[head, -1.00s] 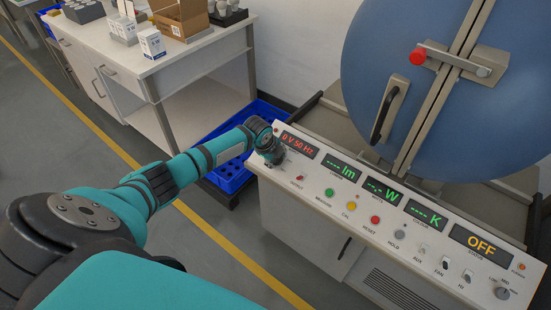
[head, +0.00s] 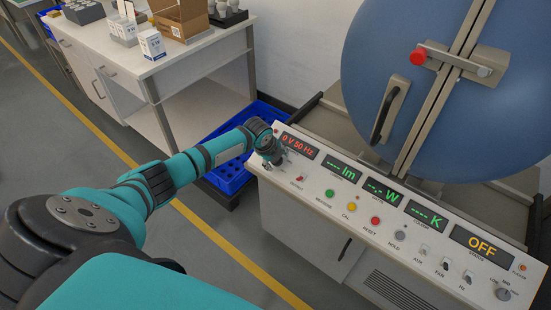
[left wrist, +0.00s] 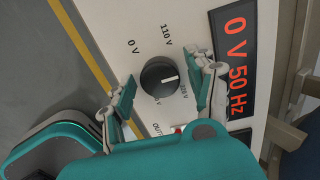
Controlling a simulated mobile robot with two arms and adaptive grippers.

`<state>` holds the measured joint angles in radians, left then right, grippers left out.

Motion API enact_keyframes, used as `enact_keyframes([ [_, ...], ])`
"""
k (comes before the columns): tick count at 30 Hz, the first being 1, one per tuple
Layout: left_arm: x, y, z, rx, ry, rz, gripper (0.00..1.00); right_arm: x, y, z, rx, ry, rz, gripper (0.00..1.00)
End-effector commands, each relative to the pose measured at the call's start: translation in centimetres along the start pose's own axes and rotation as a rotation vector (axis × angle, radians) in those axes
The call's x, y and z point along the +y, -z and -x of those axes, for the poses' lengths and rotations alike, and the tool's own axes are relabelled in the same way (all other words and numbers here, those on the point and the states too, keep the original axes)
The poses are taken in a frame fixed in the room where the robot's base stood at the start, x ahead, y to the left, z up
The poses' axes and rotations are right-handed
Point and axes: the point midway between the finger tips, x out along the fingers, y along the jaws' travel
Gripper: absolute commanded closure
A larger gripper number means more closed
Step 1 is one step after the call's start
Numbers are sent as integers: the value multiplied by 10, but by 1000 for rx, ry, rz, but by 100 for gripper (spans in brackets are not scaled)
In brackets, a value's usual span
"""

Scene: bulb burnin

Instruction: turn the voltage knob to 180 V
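The black voltage knob (left wrist: 158,76) sits on the white control panel, with a white pointer line towards the right in the left wrist view. Labels around it include 0 V and 110 V; the others are partly hidden or hard to read. The red voltage display (head: 299,146) reads 0 V 50 Hz; it also shows in the left wrist view (left wrist: 236,60). My left gripper (left wrist: 165,90) is open, with one finger on each side of the knob and gaps visible between. In the head view the gripper (head: 275,158) hides the knob. My right gripper is out of view.
The panel (head: 310,190) also carries an output switch, coloured buttons, toggles and an OFF status display (head: 481,243). A large blue sphere (head: 450,100) stands behind it. A blue crate (head: 230,178) and a white bench (head: 150,70) with boxes are to the left.

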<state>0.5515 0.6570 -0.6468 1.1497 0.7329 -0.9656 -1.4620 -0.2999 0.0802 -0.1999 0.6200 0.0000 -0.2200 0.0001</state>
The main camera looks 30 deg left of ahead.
Motion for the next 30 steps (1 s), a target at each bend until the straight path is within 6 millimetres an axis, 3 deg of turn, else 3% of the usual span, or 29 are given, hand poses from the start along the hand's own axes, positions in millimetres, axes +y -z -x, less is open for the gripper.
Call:
enact_keyframes([
  [9,0,0,1,0,1,0,37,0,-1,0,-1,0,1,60],
  [14,-1,-1,13,0,3,0,37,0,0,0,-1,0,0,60],
  [30,0,-1,109,-1,2,0,37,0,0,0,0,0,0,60],
])
